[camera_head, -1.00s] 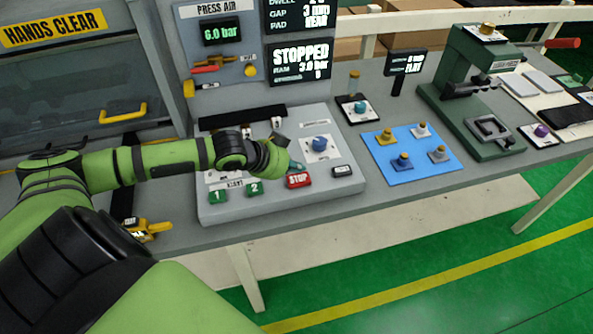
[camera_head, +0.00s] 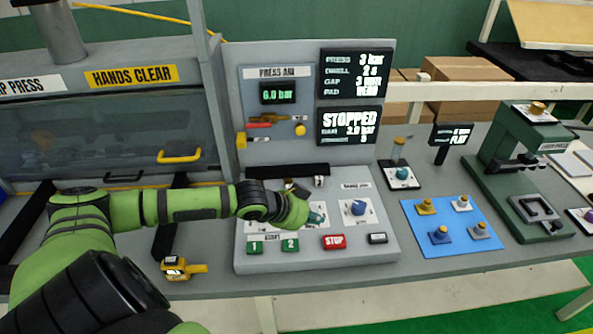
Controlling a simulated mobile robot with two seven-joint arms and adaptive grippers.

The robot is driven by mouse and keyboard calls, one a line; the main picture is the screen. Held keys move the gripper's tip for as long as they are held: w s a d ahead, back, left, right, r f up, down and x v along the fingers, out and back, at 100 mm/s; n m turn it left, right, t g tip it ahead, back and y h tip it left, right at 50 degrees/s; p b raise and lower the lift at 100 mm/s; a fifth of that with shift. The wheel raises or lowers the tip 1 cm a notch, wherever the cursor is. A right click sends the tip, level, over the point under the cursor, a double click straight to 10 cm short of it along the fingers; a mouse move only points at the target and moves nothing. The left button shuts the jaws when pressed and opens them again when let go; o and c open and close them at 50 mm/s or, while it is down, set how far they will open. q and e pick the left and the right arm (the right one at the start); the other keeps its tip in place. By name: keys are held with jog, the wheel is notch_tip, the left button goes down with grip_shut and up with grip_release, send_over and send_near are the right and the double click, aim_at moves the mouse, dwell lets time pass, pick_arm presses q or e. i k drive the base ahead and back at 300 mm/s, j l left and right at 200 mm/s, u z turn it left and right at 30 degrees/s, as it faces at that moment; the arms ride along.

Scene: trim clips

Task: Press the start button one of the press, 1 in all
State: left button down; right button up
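The green start button one (camera_head: 255,247), marked 1, sits on the grey control panel (camera_head: 300,262), left of the green button two (camera_head: 290,245). Both lie in a row above the panel's front edge and are in plain sight. The red STOP button (camera_head: 334,241) is to their right. My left arm reaches in from the left across the panel. My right gripper is out of view.
A blue knob (camera_head: 358,208) and a small black button (camera_head: 378,238) are on the panel's right. The display (camera_head: 347,126) reads STOPPED. A yellow tool (camera_head: 182,268) lies left of the panel. A blue mat (camera_head: 452,244) with several clips lies right.

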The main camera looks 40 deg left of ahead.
aim_at(253, 247)
jog(key=u, duration=1.15)
